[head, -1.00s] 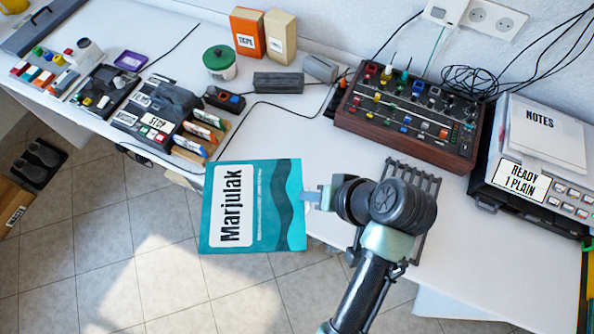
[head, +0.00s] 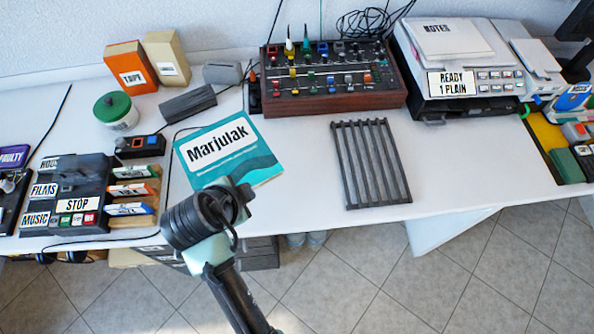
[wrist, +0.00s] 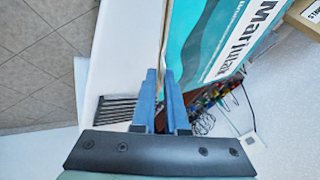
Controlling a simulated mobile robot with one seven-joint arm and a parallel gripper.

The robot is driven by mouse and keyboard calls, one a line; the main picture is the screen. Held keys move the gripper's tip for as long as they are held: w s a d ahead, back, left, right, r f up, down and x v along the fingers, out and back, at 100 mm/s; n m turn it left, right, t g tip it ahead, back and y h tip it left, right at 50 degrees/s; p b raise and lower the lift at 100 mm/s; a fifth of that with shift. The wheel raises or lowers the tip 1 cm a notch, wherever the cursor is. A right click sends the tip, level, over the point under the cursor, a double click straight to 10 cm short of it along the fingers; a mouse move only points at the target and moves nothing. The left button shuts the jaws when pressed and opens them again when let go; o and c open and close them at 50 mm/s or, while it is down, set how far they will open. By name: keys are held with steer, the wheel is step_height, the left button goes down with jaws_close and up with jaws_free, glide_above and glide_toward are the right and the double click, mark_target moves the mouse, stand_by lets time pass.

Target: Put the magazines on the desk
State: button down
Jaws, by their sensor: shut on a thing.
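The teal and white magazine (head: 228,150), titled "Marjulak", is in the middle of the head view, over the desk (head: 465,165). My gripper (head: 245,188) is at its lower right edge, partly hidden by my wrist. In the wrist view, the blue fingers of my gripper (wrist: 168,85) are shut on the edge of the magazine (wrist: 215,50). The magazine's title side faces right there. I cannot tell whether the magazine touches the desk top.
A dark slatted rack (head: 370,163) lies right of the magazine. Behind stand a control panel (head: 325,80) with knobs and a grey machine (head: 465,70). Left are a box labelled STOP (head: 75,195) and a green-lidded jar (head: 115,110).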

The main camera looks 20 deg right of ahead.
steer(key=m, duration=0.1)
steer(key=w+m+g+h+b, duration=0.1)
steer(key=m, duration=0.1)
steer(key=shift+w+a, duration=0.15)
steer(key=shift+w, duration=0.15)
steer(key=shift+w+r+m+g+h+b, duration=0.1)
steer(key=shift+r+m+g+h+b, duration=0.15)
steer(key=shift+m, duration=0.25)
steer(key=shift+w+m+g+h+b, duration=0.1)
steer(key=shift+m+g+h, duration=0.2)
steer(key=shift+m, duration=0.2)
step_height(320, 180, down, 10)
steer(key=c, duration=0.9)
jaws_free()
steer(key=shift+s+f, duration=0.1)
